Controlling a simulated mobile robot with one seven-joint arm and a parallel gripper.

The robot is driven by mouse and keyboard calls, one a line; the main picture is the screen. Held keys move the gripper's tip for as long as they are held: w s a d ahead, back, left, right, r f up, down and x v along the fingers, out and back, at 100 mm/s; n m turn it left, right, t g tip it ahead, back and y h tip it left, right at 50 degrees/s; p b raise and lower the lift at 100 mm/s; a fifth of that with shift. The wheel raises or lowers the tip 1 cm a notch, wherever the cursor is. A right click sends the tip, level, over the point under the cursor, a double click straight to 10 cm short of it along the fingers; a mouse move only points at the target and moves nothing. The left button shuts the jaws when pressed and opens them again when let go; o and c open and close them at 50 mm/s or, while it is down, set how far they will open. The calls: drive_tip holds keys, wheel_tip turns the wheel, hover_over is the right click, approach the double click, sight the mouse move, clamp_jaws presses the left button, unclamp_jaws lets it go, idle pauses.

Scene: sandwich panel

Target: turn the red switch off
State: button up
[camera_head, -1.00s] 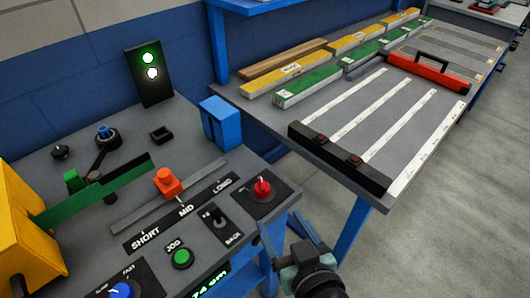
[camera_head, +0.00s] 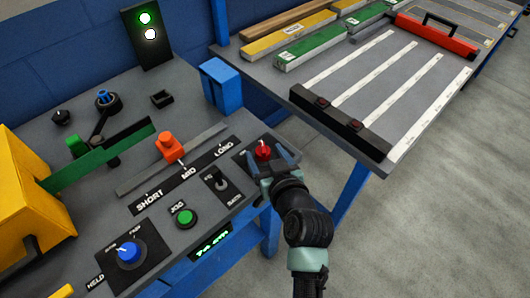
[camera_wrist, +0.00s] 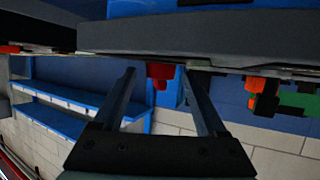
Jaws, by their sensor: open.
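The red switch (camera_head: 263,149) is a small red knob with a pale mark on top. It stands on a black plate at the right front corner of the grey control panel. My gripper (camera_head: 267,158) is open at the knob, with one finger on either side of it in the head view. In the wrist view the scene is upside down, and the red knob (camera_wrist: 160,73) shows between the fingertips of my gripper (camera_wrist: 160,78). I cannot tell whether the fingers touch it. The knob's lower part is partly hidden in the head view.
A black toggle (camera_head: 219,182), a green JOG button (camera_head: 185,217) and a blue dial (camera_head: 129,252) lie left of the knob. An orange slider (camera_head: 170,147) stands behind. A blue box (camera_head: 222,87) is at the panel's back edge. A table with rails (camera_head: 372,95) is at right.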

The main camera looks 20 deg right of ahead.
drive_tip(key=shift+w, duration=0.3)
drive_tip(key=shift+f, duration=0.1)
clamp_jaws()
